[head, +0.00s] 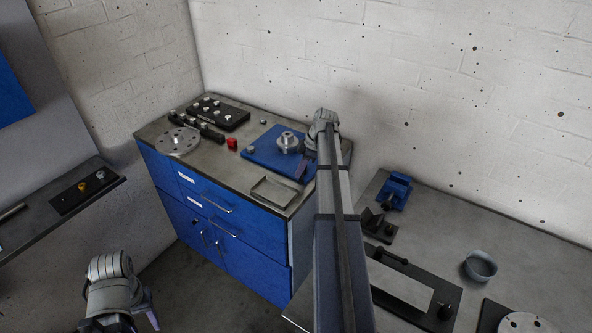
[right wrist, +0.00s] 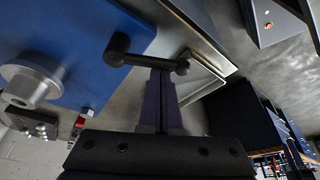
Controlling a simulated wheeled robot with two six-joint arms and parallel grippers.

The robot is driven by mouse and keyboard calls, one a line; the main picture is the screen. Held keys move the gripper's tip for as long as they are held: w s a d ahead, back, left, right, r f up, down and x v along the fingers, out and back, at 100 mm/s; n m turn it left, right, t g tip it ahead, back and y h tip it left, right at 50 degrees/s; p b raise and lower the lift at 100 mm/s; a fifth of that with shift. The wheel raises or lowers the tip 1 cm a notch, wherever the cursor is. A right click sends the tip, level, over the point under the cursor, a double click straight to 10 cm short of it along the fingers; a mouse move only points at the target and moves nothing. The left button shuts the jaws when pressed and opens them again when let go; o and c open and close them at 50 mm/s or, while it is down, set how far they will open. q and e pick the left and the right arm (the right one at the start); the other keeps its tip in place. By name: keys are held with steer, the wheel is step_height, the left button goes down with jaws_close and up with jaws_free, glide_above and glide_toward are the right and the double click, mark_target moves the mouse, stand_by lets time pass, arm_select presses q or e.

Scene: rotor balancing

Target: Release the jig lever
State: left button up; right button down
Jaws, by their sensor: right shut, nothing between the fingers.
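The jig is a blue plate (head: 262,153) with a metal hub (head: 287,139) on the blue cabinet's top. In the right wrist view the blue plate (right wrist: 85,25) and hub (right wrist: 32,78) lie to the left. The dark jig lever (right wrist: 145,61), a bar with a round knob at one end, crosses just beyond my right fingertips. My right gripper (right wrist: 160,75) is shut and empty, right at the lever; whether it touches cannot be told. In the head view my right gripper (head: 302,171) is at the plate's right edge. My left gripper (head: 143,318) is low at the left, partly cut off.
On the cabinet top are a slotted disc (head: 177,141), a black block with knobs (head: 217,112), a red item (head: 232,143) and a shallow metal tray (head: 272,191). A right-hand bench holds a blue vise (head: 396,190) and a grey bowl (head: 480,266).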

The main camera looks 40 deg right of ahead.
steer(key=shift+s+d, duration=0.5)
steer(key=shift+s, duration=0.1)
steer(key=shift+s+d, duration=0.15)
steer(key=shift+d, duration=0.05)
stand_by(0.5)
steer(key=shift+w+a+r, duration=0.1)
steer(key=shift+w+a, duration=0.15)
steer(key=shift+a, duration=0.25)
steer(key=a, duration=0.1)
steer(key=w+a+r+p, duration=0.1)
steer(key=shift+a+r+p, duration=0.2)
steer(key=shift+a+p, duration=0.1)
steer(key=shift+a, duration=0.1)
arm_select(q)
step_height(320, 180, up, 10)
steer(key=s+d+p, duration=0.1)
steer(key=p, duration=0.7)
steer(key=shift+p, duration=0.3)
arm_select(e)
steer(key=w+d+v, duration=0.1)
steer(key=v, duration=0.8)
